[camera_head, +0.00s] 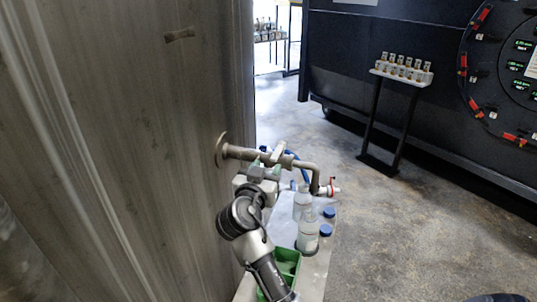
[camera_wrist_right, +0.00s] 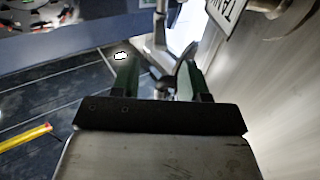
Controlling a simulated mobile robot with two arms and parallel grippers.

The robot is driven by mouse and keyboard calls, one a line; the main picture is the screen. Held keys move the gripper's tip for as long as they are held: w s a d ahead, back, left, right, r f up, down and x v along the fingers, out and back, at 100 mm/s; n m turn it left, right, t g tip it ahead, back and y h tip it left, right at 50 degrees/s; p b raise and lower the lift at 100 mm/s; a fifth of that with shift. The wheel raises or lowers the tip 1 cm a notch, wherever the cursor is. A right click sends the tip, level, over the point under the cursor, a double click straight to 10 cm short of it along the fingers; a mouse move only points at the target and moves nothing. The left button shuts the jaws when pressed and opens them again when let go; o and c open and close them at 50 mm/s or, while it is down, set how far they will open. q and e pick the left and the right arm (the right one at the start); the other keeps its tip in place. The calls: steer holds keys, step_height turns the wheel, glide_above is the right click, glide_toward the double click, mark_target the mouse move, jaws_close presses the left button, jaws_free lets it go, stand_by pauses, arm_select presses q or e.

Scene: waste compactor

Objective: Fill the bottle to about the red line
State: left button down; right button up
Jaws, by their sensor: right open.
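Two clear bottles stand on the narrow ledge beside the metal tank: a front bottle (camera_head: 308,238) and a rear bottle (camera_head: 301,203) close below the bent tap pipe (camera_head: 305,164). I cannot make out the red line or the liquid level on either one. My right gripper (camera_head: 266,168) is at the pipe, by the valve, left of the spout. In the right wrist view its two green fingers (camera_wrist_right: 160,76) are apart, with a small metal part of the tap (camera_wrist_right: 166,88) showing between them. Whether they touch it is unclear. My left gripper is not in view.
The large tank wall (camera_head: 120,130) fills the left side. A green bin (camera_head: 287,262) and blue caps (camera_head: 325,230) are on the ledge. A small red and white piece (camera_head: 332,187) is by the spout. A stand with small bottles (camera_head: 402,70) is farther back; floor between is clear.

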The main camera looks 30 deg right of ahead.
mark_target(272, 161)
steer(key=p+x, duration=0.1)
steer(key=x, duration=0.3)
steer(key=shift+r, duration=0.2)
steer(key=p+x, duration=0.1)
steer(key=x, duration=0.2)
steer(key=shift+w+d, duration=0.2)
steer(key=shift+w+d+f, duration=0.2)
steer(key=shift+w+d, duration=0.15)
steer(key=shift+d, duration=0.1)
jaws_close()
